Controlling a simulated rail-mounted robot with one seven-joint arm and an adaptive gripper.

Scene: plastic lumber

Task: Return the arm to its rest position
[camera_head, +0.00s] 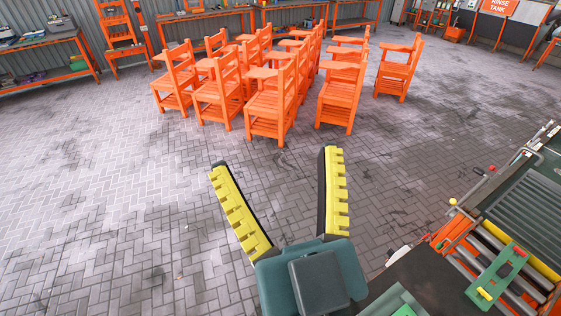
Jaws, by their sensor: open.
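My gripper (274,160) shows in the lower middle of the head view. Its two dark fingers have yellow ridged pads and stand wide apart. Nothing is between them. Its dark green body is at the bottom of the picture, and the gripper appears against the paved floor. The rest of my arm is not clearly seen.
Several orange chairs (270,112) stand grouped on the grey paved floor (110,200) beyond the gripper. A roller machine (490,262) with a green part (496,275) is at the lower right. Orange workbenches (45,45) line the back wall. The floor at left is clear.

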